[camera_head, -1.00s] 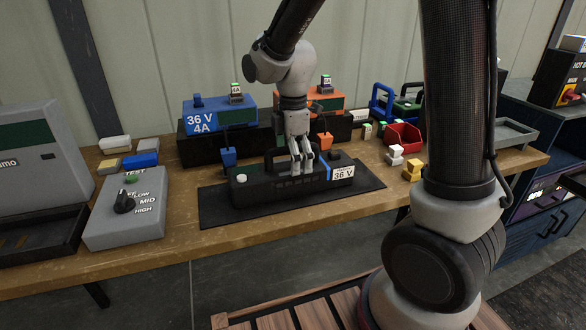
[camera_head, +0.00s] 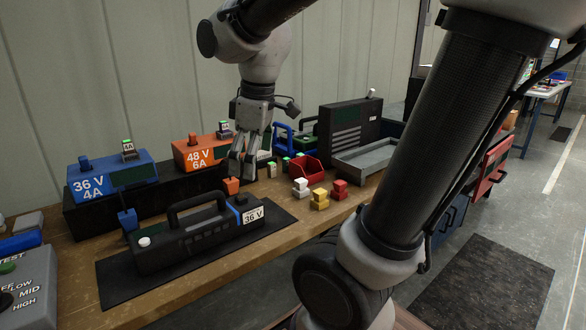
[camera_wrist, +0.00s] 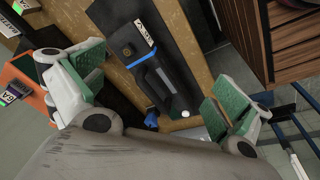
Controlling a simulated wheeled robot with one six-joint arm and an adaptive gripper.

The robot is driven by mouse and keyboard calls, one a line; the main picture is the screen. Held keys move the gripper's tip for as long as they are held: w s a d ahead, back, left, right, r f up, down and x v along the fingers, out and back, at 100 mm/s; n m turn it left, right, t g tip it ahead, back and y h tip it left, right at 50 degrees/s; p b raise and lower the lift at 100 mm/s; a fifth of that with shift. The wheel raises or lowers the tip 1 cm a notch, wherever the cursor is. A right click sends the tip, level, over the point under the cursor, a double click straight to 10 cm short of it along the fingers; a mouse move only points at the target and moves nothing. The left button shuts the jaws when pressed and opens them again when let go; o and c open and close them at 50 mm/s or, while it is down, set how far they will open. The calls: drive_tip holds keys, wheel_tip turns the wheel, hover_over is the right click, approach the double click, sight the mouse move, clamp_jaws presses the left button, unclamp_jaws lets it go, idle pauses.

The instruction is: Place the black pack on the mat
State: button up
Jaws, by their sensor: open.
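The black pack (camera_head: 200,235), with a carry handle, a blue stripe and a white "36 V" label, lies upright on the dark mat (camera_head: 118,284). Bare mat shows around it on the near side and both ends. My gripper (camera_head: 243,172) is open and empty, fingers pointing down, behind and above the pack's right end, apart from it. In the wrist view the pack (camera_wrist: 143,48) shows below, between the spread green-padded fingers of my gripper (camera_wrist: 155,95).
Behind the mat stand a blue "36 V 4A" charger (camera_head: 110,180) and an orange "48 V 6A" charger (camera_head: 200,152). A blue plug (camera_head: 128,220) and an orange plug (camera_head: 231,186) hang nearby. A red bin (camera_head: 305,168) and small blocks (camera_head: 320,199) sit to the right.

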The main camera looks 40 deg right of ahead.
drive_tip(key=s+d+m+t, duration=0.2)
drive_tip(key=s+d+m, duration=0.3)
drive_tip(key=s+m, duration=0.3)
drive_tip(key=shift+s, duration=0.75)
drive_tip(key=shift+f, duration=0.1)
